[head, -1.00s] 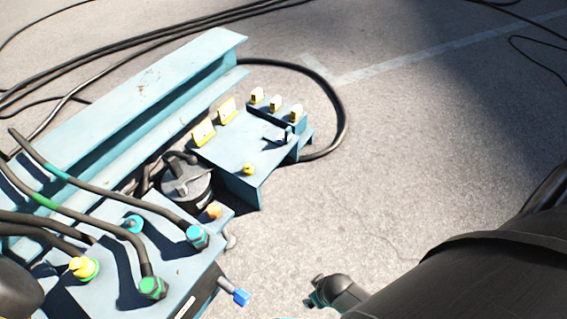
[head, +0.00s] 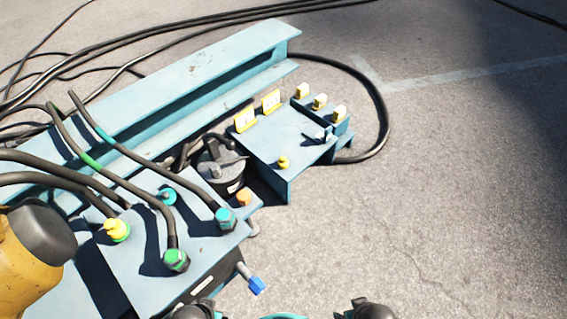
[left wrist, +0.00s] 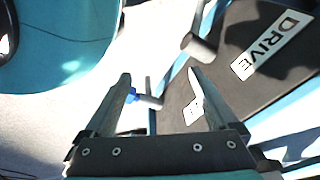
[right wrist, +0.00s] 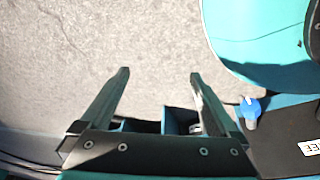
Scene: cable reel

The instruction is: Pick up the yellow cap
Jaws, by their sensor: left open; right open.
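In the head view, a yellow cap (head: 117,230) sits on a green-ringed fitting on top of the blue-grey box at the lower left. A smaller yellow knob-like piece (head: 284,162) stands on the blue-grey plate further back; I cannot tell which of them is the task's cap. My left gripper (left wrist: 158,78) is open and empty in the left wrist view, over the side of a black panel marked DRIVE. My right gripper (right wrist: 159,75) is open and empty in the right wrist view, above concrete. No yellow cap shows in either wrist view.
Hoses with green and teal fittings (head: 176,260) rise from the box (head: 205,275). A blue-tipped lever (head: 256,285) sticks out of its front. A round black canister (head: 222,168) stands beside the plate. A long blue-grey beam (head: 190,75) lies behind. Concrete (head: 440,200) is clear at right.

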